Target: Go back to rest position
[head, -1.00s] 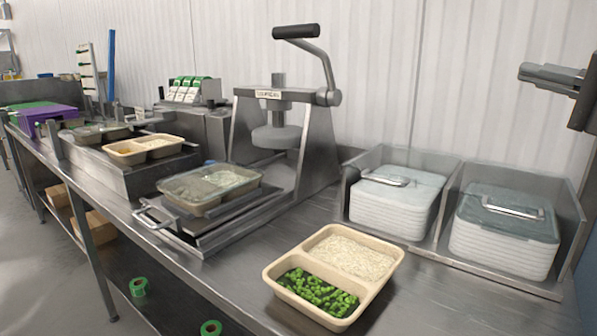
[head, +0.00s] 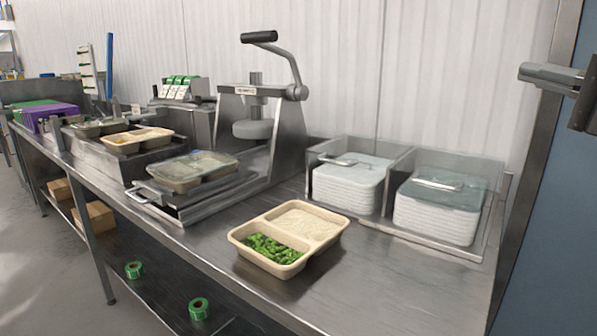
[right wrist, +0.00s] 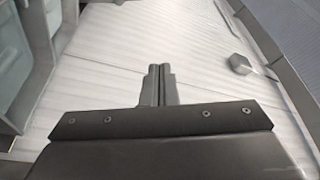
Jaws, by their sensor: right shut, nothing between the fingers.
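My right gripper (head: 528,72) is at the upper right edge of the head view, raised and apart from everything on the counter. In the right wrist view its two fingers (right wrist: 160,82) are together with nothing between them. My left gripper is in no view. A beige two-compartment tray (head: 240,233) stands on the steel counter (head: 375,265), with white rice in one compartment and green pieces in the other.
A lever press (head: 262,110) stands behind a tray under clear film (head: 190,170). Two clear-walled bins hold stacked white lids or trays (head: 345,188) (head: 435,213). Another beige tray (head: 135,140) is farther left. The counter's front right is clear.

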